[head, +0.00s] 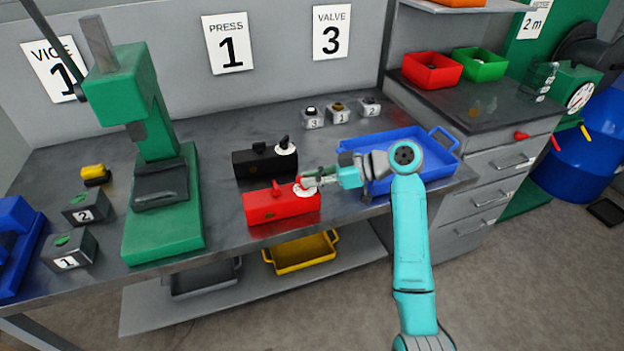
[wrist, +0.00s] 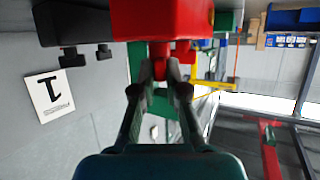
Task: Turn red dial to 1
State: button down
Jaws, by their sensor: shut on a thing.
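The red box (head: 270,206) stands near the front edge of the grey bench, with a white dial face (head: 303,189) at its right end. My gripper (head: 308,181) reaches in from the right and is at this dial. In the wrist view the red box (wrist: 160,15) is at the top, and my gripper (wrist: 165,72) has its fingers shut on the red dial knob (wrist: 159,66). The fingers hide part of the knob, and I cannot read the dial's setting.
A black box (head: 262,163) with its own dial stands just behind the red one. A blue tray (head: 440,139) lies to the right, under my arm. A green press (head: 165,215) stands to the left. Small numbered blocks (head: 340,117) stand at the back. Bare bench (head: 225,190) shows between press and boxes.

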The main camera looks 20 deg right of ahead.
jog(key=shift+w+d+n+g+y, duration=0.15)
jog(key=shift+n+g+y, duration=0.15)
jog(key=shift+n+g, duration=0.5)
jog(key=shift+w+a+n+g+y, duration=0.1)
jog(key=shift+n+g+y, duration=0.2)
jog(key=shift+n+g, duration=0.5)
jog(key=shift+f+g, duration=0.1)
jog(key=shift+g, duration=0.2)
jog(key=c, duration=1.2)
grip_release()
notch_tip(320, 180, up, 10)
jog(key=shift+r, duration=0.1)
